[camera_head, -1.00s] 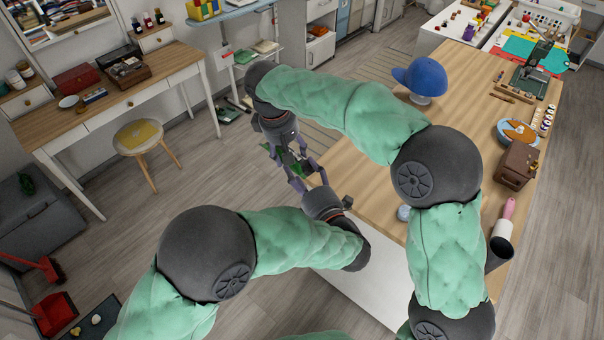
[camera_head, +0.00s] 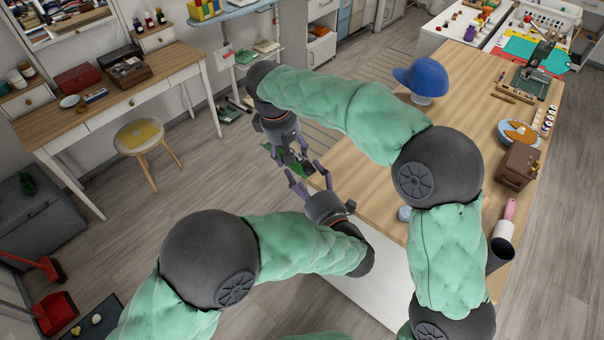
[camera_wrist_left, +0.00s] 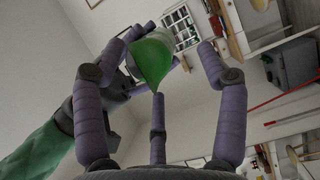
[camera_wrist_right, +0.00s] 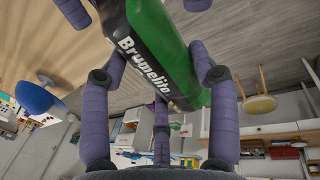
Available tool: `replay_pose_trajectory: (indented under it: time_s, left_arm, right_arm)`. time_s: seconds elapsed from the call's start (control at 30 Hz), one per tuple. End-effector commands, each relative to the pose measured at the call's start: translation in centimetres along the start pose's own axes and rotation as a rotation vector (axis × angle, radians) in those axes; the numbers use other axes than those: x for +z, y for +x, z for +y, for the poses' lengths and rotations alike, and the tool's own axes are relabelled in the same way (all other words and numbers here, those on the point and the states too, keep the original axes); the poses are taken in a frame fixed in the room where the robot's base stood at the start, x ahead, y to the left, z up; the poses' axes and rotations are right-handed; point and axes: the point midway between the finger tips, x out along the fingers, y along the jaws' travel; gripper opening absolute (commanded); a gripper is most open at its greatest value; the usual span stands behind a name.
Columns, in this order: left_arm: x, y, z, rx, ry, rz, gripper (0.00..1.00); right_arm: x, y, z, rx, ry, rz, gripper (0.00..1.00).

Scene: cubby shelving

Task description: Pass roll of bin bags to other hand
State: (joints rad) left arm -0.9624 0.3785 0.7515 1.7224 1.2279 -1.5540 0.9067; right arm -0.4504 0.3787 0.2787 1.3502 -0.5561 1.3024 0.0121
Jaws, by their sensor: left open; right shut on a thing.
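The roll of bin bags (camera_wrist_right: 160,45) is green and black with white lettering in the right wrist view. My right gripper (camera_head: 292,160) is shut on it, and the roll is held in the air beyond the table's left edge. My left gripper (camera_head: 309,178) is open just below it, fingers pointing up toward the roll. In the left wrist view the roll's green end (camera_wrist_left: 153,58) shows between my spread left fingers, with the right gripper's fingers behind it. I cannot tell whether the left fingers touch it. In the head view the roll is small and partly hidden by the fingers.
A stool (camera_head: 140,137) and a desk (camera_head: 130,95) stand at the left. The floor between is clear.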

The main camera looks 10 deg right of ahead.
Motion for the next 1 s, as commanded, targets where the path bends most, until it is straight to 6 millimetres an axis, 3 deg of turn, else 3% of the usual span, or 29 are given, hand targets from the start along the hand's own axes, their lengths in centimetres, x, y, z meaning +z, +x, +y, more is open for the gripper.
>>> replay_pose_trajectory:
  time_s: [0.6,0.83,1.0]
  left_arm:
    - [0.1,-9.5,0.1,0.003,-0.001,-0.003,0.73]
    - [0.0,-10.8,0.1,0.002,-0.001,0.000,0.73]
    - [0.0,-10.8,0.1,0.001,-0.001,0.001,0.73]
  right_arm:
    - [0.0,0.0,0.0,0.000,0.000,0.001,0.22]
    - [0.0,0.1,-0.1,0.000,0.000,0.001,0.22]
    - [0.5,1.6,-1.0,0.000,-0.001,-0.002,0.22]
